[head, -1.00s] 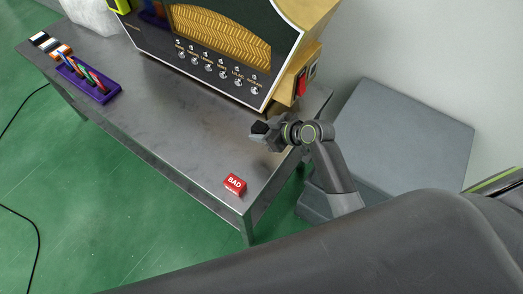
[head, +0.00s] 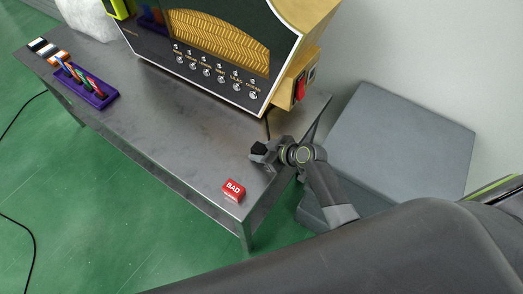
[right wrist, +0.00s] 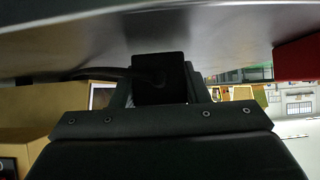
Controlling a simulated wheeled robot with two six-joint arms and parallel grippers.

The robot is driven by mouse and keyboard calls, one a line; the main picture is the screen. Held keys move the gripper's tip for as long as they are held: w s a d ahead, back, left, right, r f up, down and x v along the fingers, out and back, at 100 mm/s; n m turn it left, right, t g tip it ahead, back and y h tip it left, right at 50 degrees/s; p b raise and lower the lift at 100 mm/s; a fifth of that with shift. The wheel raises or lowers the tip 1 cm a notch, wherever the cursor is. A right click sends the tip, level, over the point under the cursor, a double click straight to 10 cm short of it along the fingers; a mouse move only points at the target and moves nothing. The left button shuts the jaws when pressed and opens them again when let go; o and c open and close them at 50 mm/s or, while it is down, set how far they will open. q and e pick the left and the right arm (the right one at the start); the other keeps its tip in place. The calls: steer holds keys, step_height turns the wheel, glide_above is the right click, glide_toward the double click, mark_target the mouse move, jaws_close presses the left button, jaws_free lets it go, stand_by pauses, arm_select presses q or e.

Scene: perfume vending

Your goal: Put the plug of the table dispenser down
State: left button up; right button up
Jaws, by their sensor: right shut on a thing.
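The table dispenser (head: 215,60) stands at the back of the metal table, with a gold grille, a row of small knobs and a red switch on its right side. My right gripper (head: 262,154) is by the table's right end, in front of the dispenser. It is shut on the black plug (head: 259,148), which also shows as a dark block in the right wrist view (right wrist: 159,76). The plug's dark cable (head: 267,127) runs back toward the dispenser. The plug is close to the tabletop; I cannot tell if it touches. My left gripper is out of view.
A red block marked BAD (head: 234,189) lies near the table's front right corner. A purple holder with coloured sticks (head: 100,101) and small blocks (head: 43,48) are at the left. Grey boxes (head: 405,135) stand right of the table. The middle of the table (head: 165,115) is clear.

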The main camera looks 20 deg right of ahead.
steer(key=shift+f, duration=0.4)
steer(key=o, duration=1)
steer(key=shift+r, duration=0.1)
steer(key=shift+c, duration=0.2)
steer(key=shift+r+p, duration=0.4)
steer(key=shift+r, duration=0.2)
steer(key=v, duration=1.1)
steer(key=shift+s+d, duration=0.3)
steer(key=shift+r, duration=0.1)
